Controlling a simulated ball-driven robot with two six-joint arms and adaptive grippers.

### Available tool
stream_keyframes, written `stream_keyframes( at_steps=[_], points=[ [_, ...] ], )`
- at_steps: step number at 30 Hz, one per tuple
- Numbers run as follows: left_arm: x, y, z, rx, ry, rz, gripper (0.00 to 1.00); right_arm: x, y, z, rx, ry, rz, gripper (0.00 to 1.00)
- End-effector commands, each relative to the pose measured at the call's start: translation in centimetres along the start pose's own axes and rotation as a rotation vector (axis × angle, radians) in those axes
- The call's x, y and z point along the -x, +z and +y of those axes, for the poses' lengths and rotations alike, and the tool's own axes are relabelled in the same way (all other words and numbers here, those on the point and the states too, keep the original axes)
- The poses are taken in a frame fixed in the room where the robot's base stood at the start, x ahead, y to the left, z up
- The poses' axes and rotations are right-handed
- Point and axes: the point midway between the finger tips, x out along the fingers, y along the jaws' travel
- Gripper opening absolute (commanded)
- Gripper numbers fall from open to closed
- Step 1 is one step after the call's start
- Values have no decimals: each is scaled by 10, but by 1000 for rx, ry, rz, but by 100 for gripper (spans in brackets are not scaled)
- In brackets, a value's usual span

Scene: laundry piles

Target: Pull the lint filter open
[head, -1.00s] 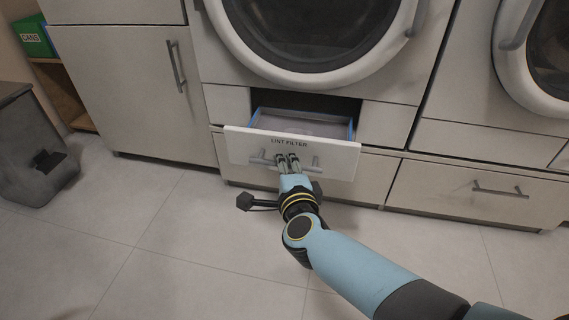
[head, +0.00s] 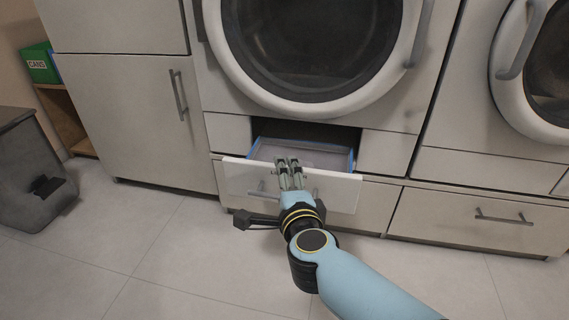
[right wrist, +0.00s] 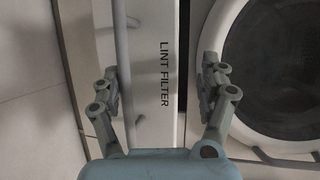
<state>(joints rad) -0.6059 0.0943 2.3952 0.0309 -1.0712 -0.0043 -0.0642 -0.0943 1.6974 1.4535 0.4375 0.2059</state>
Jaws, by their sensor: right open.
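The lint filter drawer stands pulled out below the middle washer-like machine. Its white front (head: 338,191) is ahead of the opening, and a blue-edged tray (head: 345,157) shows behind it. The drawer's bar handle (head: 262,188) is partly hidden by my right gripper (head: 288,163). In the right wrist view, my right gripper (right wrist: 160,70) is open and empty. Its fingers are spread on either side of the LINT FILTER label (right wrist: 165,75), and the bar handle (right wrist: 121,70) runs close by the left finger. In the head view the fingertips overlap the front's top edge. My left gripper is out of view.
The round machine door (head: 310,50) is above the drawer. A closed drawer (head: 480,205) is at the right, a cabinet (head: 120,120) at the left. A grey bin (head: 30,160) stands far left. The tiled floor (head: 170,260) in front is clear.

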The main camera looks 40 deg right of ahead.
Motion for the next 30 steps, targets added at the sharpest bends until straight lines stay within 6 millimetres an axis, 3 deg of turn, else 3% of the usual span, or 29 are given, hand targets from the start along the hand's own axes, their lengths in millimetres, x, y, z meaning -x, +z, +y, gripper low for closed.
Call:
stream_keyframes(
  at_steps=[1, 3, 7, 8, 9, 10, 23, 30],
  points=[
    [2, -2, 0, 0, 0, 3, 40, -2, 2, -29, -4, -38, 5, 62],
    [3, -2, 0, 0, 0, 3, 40, 1, 3, -41, -2, -38, 4, 74],
    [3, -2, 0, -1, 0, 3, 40, 3, 5, -59, 1, -43, 5, 75],
    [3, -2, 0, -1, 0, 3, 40, 4, 5, -62, 1, -43, 5, 72],
    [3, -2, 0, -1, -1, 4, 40, 4, 5, -65, 1, -42, 4, 52],
    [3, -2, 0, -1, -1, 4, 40, 5, 5, -65, 3, -41, 4, 34],
    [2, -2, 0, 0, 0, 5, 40, 7, 5, -61, -26, -29, 3, 34],
    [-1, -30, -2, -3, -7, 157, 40, 8, -12, -61, -169, -84, 72, 34]
  ],
)
